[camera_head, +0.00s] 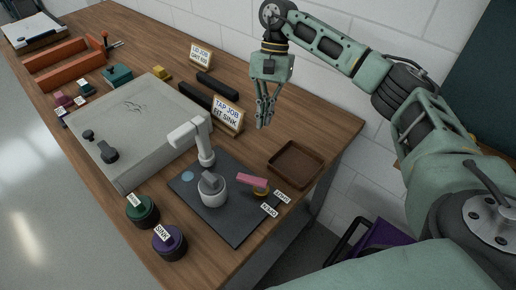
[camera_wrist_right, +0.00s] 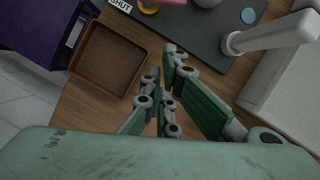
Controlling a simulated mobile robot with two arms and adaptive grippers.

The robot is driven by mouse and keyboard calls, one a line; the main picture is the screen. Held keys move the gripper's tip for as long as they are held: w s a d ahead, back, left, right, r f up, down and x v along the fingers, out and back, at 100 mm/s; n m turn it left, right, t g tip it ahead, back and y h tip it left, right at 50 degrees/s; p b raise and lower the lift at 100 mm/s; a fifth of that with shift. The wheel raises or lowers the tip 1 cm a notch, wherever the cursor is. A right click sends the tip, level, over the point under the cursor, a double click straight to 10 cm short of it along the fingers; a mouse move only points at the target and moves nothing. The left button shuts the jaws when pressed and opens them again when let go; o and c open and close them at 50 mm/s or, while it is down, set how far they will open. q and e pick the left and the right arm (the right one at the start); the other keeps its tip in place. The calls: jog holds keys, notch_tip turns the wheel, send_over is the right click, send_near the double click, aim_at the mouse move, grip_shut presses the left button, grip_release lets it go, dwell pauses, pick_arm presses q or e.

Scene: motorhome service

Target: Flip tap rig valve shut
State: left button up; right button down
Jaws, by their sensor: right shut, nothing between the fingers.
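The tap rig is a dark board (camera_head: 235,228) with a white tap (camera_head: 203,148) and a white cup (camera_head: 212,191) holding a grey piece. Its valve has a pink lever (camera_head: 252,179) over a brass-coloured body (camera_head: 262,191), beside two small labels (camera_head: 276,203). My right gripper (camera_head: 265,118) is shut and empty, above the back of the table, apart from the valve. It also shows in the wrist view (camera_wrist_right: 163,68). My left gripper is not in view.
A brown tray (camera_head: 293,165) lies beside the board at the table's right edge. A TAP JOB FIT SINK sign (camera_head: 228,115) stands behind. A large grey panel (camera_head: 135,130) lies left. Green (camera_head: 142,210) and purple (camera_head: 169,242) round pieces stand at the front edge.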

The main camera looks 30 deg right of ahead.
aim_at(252, 182)
jog(key=p+x, duration=0.3)
jog(key=x, duration=0.6)
jog(key=shift+s+p, duration=0.1)
jog(key=shift+p, duration=0.3)
jog(key=shift+s+a+f+p, duration=0.25)
jog(key=shift+s+a+p, duration=0.65)
jog(key=shift+a+p, duration=0.2)
jog(key=shift+s+a+f, duration=0.15)
jog(key=shift+s+a, duration=0.25)
jog(key=shift+s, duration=0.05)
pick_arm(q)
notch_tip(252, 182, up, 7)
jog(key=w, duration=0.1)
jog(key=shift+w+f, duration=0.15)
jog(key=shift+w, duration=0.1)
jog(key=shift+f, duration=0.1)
